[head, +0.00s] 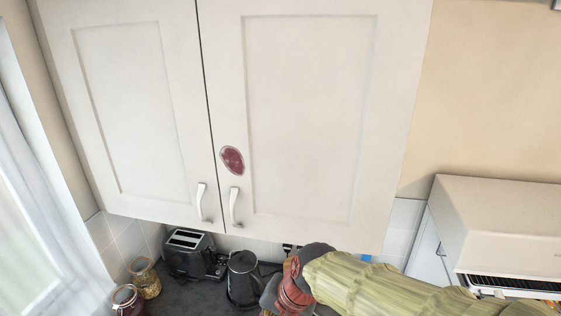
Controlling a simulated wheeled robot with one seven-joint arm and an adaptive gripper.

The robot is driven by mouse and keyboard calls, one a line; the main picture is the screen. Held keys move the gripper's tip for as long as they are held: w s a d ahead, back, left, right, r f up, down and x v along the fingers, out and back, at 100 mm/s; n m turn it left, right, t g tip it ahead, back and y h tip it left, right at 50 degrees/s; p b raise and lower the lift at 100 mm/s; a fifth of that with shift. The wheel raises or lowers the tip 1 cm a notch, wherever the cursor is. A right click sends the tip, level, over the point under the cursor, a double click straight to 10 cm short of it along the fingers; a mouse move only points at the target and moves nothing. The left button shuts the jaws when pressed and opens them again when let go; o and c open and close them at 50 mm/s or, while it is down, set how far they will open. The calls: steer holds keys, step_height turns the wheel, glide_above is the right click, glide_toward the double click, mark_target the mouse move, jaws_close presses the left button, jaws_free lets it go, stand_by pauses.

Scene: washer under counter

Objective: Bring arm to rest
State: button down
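My arm (375,284), in a yellow-green cover, reaches in from the bottom right of the head view. It ends in a dark rounded joint and a red and grey part (291,288) at the bottom middle, in front of the counter and below the right cabinet door. The arm runs off the lower edge there. My gripper's fingers do not show, so what they hold, if anything, is hidden.
A white wall cabinet has a left door (124,105) and a right door (308,110), both closed. A dark red patch (232,160) marks the right door. On the dark counter stand a toaster (192,254), a black kettle (243,278) and two jars (145,278). A white boxy unit (500,225) is at right.

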steer(key=s+d+f+n+t+h+b, duration=0.1)
steer(key=s+d+f+b, duration=0.3)
steer(key=d+f+b, duration=0.5)
steer(key=s+d+f+n+t+h+b, duration=0.2)
steer(key=s+d+f+b, duration=0.3)
steer(key=d+f+b, duration=0.4)
steer(key=d+n+h+b, duration=0.1)
steer(key=d+b, duration=0.2)
steer(key=b, duration=0.3)
steer(key=shift+d, duration=0.15)
